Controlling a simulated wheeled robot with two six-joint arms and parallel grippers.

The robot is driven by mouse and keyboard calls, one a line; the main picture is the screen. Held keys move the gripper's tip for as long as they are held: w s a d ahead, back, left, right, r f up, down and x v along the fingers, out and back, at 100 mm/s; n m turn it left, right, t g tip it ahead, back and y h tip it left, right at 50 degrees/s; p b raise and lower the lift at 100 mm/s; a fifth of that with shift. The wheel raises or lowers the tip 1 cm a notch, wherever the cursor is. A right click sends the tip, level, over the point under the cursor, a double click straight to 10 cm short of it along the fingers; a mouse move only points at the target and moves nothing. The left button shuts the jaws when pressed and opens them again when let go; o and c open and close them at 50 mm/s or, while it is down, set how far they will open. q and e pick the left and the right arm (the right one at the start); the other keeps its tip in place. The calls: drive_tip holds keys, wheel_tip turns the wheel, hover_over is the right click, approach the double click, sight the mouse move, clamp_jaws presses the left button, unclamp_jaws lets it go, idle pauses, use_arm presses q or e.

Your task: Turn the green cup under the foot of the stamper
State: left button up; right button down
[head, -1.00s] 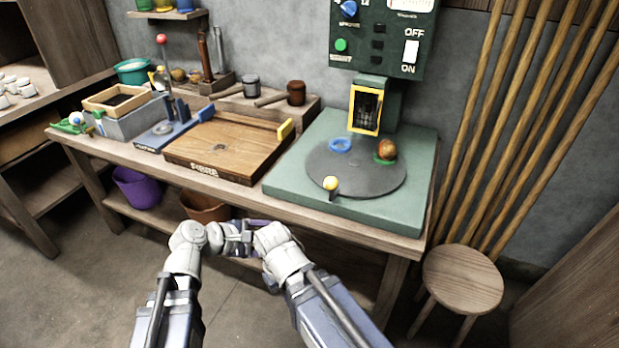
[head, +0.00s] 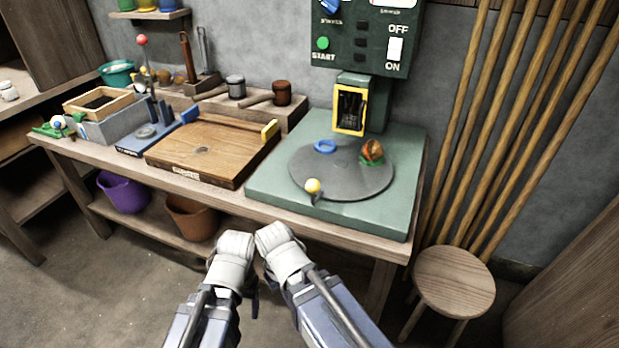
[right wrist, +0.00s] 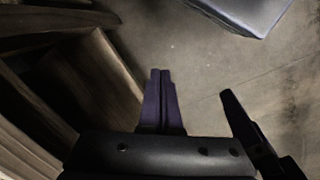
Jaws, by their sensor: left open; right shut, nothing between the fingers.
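The green cup (head: 368,160) sits on the right of the round grey turntable (head: 340,176), with a brown-orange lump in it. A blue cup (head: 325,147) is at the turntable's back left, and a yellow knob (head: 313,186) is at its front edge. The stamper (head: 350,110) stands behind, with a yellow-framed opening; I cannot make out its foot. My left gripper (head: 254,284) is low in front of the bench, mostly hidden by its wrist, open and away from the cup. My right gripper (right wrist: 160,74) is shut and empty in the right wrist view, above the floor.
The green control box (head: 366,38) is above the stamper. A wooden board (head: 205,150) lies left of the turntable's base (head: 395,205). A stool (head: 453,280) stands right of the bench. Purple (head: 122,192) and brown (head: 192,217) buckets are on the shelf below.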

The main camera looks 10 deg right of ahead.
drive_tip(key=w+d+r+n+y+p, duration=0.1)
drive_tip(key=w+d+r+n+p, duration=0.1)
drive_tip(key=w+r+p, duration=0.3)
drive_tip(key=w+d+r+n+t+y+p, duration=0.1)
drive_tip(key=w+r+n+p, duration=0.3)
drive_tip(key=r+p, duration=1)
drive_tip(key=w+d+r+n+y+p, duration=0.2)
drive_tip(key=w+d+r+n+p, duration=0.1)
drive_tip(key=w+r+p, duration=0.4)
wheel_tip(320, 180, up, 6)
drive_tip(key=p, duration=0.3)
drive_tip(key=shift+w+n+t+y, duration=0.3)
drive_tip(key=shift+w, duration=0.05)
wheel_tip(320, 180, down, 9)
drive_tip(key=d+b, duration=0.1)
drive_tip(key=b, duration=0.7)
drive_tip(key=shift+s+r, duration=0.15)
drive_tip(key=shift+s, duration=0.05)
drive_tip(key=shift+s, duration=0.1)
